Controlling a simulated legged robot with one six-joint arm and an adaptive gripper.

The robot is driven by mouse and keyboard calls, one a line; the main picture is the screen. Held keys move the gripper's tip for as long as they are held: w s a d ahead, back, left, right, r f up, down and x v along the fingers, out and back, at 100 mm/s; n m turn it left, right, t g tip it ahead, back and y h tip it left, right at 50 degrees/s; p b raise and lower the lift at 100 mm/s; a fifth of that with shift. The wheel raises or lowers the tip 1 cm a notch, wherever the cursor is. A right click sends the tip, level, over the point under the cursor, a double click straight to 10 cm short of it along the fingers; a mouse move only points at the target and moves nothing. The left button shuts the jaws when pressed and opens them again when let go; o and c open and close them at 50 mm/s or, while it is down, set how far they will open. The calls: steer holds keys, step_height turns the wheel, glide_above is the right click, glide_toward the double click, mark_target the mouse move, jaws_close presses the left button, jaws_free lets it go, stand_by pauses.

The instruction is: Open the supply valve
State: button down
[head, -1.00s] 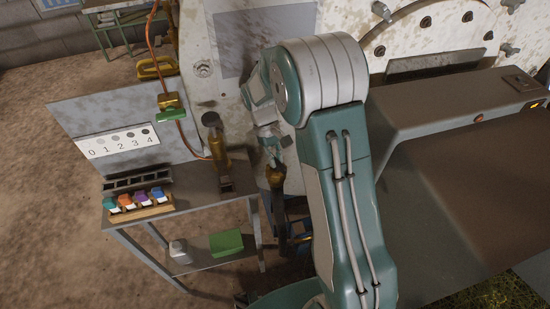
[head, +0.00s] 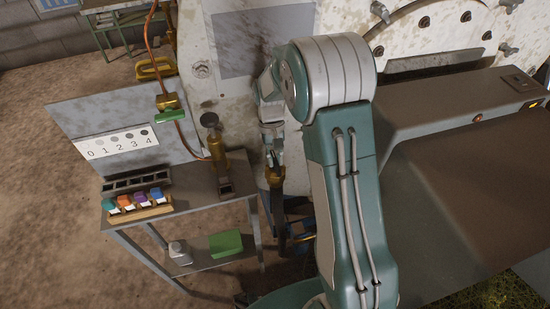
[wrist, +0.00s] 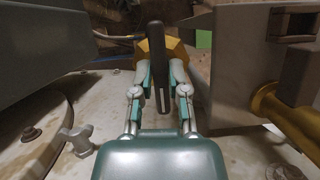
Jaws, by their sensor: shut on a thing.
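The valve gripped in the wrist view has a dark upright lever (wrist: 156,58) in front of a brass body (wrist: 177,50). My gripper (wrist: 162,88) has a finger on each side of the lever and is shut on it. In the head view my gripper (head: 272,142) is just above the brass body (head: 275,175), beside the pale machine. The lever is hard to make out there, partly behind the gripper.
A grey metal table (head: 205,197) stands left, with a brass cylinder (head: 216,147) and a rack of coloured-cap bottles (head: 140,206). A green-handled brass valve (head: 170,115) hangs on an orange hose.

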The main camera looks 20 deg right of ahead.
mark_target(274, 160)
steer(key=c, duration=0.6)
jaws_free()
steer(key=shift+c, duration=0.2)
steer(key=shift+a, duration=0.1)
step_height(274, 160, up, 9)
steer(key=shift+r, duration=0.45)
